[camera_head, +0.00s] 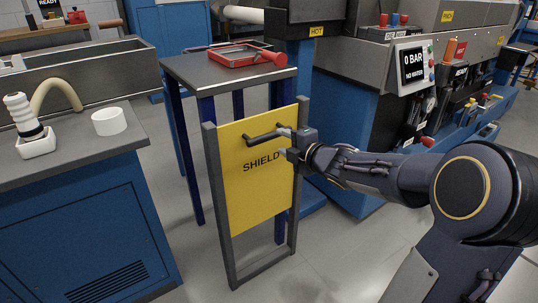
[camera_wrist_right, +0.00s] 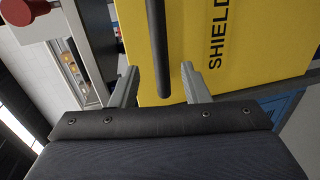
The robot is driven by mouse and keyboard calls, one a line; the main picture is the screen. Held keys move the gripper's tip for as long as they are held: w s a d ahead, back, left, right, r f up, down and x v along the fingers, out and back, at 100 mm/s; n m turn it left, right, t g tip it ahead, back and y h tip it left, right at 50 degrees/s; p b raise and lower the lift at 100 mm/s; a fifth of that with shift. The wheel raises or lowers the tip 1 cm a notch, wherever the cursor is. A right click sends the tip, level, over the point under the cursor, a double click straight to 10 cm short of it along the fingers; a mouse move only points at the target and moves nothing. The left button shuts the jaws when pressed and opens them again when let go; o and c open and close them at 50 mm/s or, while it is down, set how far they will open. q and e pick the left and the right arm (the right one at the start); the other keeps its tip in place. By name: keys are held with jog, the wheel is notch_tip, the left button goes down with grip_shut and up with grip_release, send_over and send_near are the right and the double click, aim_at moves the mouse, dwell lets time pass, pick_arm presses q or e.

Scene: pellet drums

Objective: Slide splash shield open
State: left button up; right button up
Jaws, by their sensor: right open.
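The yellow splash shield (camera_head: 255,185), marked SHIELD, stands upright in a dark grey frame (camera_head: 219,215). A dark bar handle (camera_head: 264,136) sticks out from its upper part. The shield (camera_wrist_right: 215,50) also fills much of the right wrist view. My right gripper (camera_head: 290,134) is at the right end of the handle in the head view. In the right wrist view its two open fingers (camera_wrist_right: 159,88) point at the shield, and the handle bar (camera_wrist_right: 158,45) runs in between them. I cannot tell whether a finger touches the bar. My left gripper is not in view.
A dark table (camera_head: 215,68) with a red-rimmed tray (camera_head: 238,58) stands behind the shield. A blue cabinet (camera_head: 75,230) with a white ring (camera_head: 109,122) stands at the left. The floor in front is clear.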

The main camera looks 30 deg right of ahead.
aim_at(272, 137)
jog(key=shift+w+a+f, duration=0.1)
jog(key=shift+w+f, duration=0.15)
jog(key=shift+w, duration=0.15)
jog(key=b+x, duration=0.1)
jog(key=x, duration=0.6)
jog(key=shift+r, duration=0.15)
jog(key=shift+s, duration=0.1)
jog(key=shift+c, duration=0.3)
grip_shut()
